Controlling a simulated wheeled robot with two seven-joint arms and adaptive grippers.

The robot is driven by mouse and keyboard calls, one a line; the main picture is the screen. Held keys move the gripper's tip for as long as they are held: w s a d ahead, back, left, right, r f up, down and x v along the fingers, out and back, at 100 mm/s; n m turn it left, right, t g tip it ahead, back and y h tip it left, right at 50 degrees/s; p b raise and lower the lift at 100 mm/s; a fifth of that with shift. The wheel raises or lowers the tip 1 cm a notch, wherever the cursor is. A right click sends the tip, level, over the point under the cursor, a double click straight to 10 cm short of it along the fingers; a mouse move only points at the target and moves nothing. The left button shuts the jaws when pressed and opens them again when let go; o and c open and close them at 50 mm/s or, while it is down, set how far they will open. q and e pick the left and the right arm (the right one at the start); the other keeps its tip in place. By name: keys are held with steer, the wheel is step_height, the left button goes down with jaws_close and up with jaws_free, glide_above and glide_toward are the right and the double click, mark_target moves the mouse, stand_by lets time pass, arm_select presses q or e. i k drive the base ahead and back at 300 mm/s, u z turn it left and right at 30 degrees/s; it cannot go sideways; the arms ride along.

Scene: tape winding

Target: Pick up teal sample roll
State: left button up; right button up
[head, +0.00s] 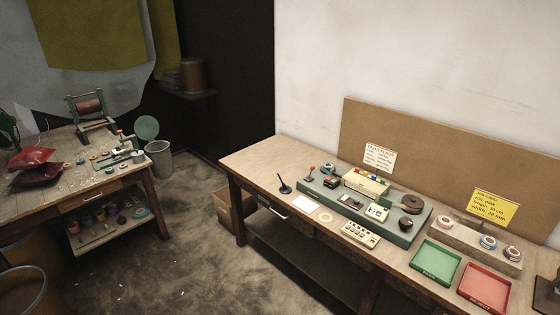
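Several small tape rolls sit on a grey-brown block at the right of the bench. One at its left end is pinkish (445,224). A bluish roll (488,242) stands toward its right, and another roll (513,252) with a reddish centre is at the right end. A small teal-looking roll (328,167) lies at the back left of the green machine base. At this size I cannot tell which one is the teal sample roll. Neither of my grippers is in view.
The wooden bench (252,160) has a clear left end. On it are a green machine base (398,238), a keypad (361,234), a green tray (435,262) and a red tray (484,288). A cluttered second table (140,172) is at left; open floor lies between.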

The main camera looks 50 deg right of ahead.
mark_target(328, 167)
steer(key=z, duration=0.05)
steer(key=i, duration=1.05)
steer(key=z, duration=1.05)
steer(key=i, duration=0.75)
steer(key=z, duration=0.95)
